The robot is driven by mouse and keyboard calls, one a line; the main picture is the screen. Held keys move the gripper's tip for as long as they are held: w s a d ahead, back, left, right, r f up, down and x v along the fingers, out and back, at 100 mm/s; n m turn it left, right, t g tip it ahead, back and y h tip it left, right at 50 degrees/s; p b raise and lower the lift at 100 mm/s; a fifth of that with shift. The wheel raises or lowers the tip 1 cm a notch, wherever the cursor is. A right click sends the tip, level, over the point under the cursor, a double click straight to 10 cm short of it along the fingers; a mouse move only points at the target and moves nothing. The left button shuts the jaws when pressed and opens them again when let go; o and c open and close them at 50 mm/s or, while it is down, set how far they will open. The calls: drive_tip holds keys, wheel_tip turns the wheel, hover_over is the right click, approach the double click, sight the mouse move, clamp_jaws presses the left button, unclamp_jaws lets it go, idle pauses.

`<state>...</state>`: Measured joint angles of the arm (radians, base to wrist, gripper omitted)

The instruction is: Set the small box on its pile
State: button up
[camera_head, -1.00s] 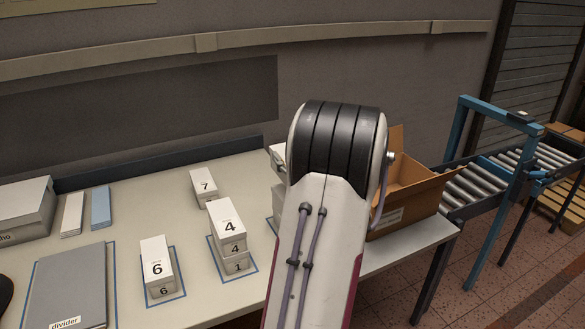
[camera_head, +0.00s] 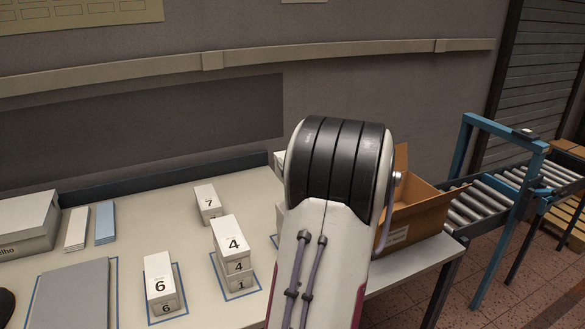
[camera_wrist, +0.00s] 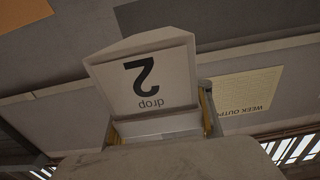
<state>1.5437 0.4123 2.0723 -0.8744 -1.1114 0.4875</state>
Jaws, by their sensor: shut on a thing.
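My gripper (camera_wrist: 160,118) is shut on a small white box (camera_wrist: 142,80) marked 2 and "drop", which appears upside down in the wrist view. On the table, a stack of white boxes (camera_head: 231,243) marked 4, 4 and 1 stands inside a blue outline. A lone white box (camera_head: 208,203) marked 7 stands farther back.
An open cardboard carton (camera_head: 415,215) is at the right table end, beside a roller conveyor (camera_head: 490,200).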

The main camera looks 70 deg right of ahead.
drive_tip(key=shift+w, duration=0.1)
drive_tip(key=w+a+r+n+t+y, duration=0.25)
drive_tip(key=w+a, duration=0.55)
drive_tip(key=w, duration=0.4)
drive_tip(key=m+g+h, duration=0.3)
hover_over(229, 234)
drive_tip(key=shift+f, duration=1.05)
drive_tip(key=shift+d+n+t+y, duration=0.1)
drive_tip(key=shift+n+t+y, duration=0.15)
drive_tip(key=shift+f, duration=2.95)
drive_tip(key=shift+f, duration=2.05)
drive_tip(key=shift+c, duration=0.2)
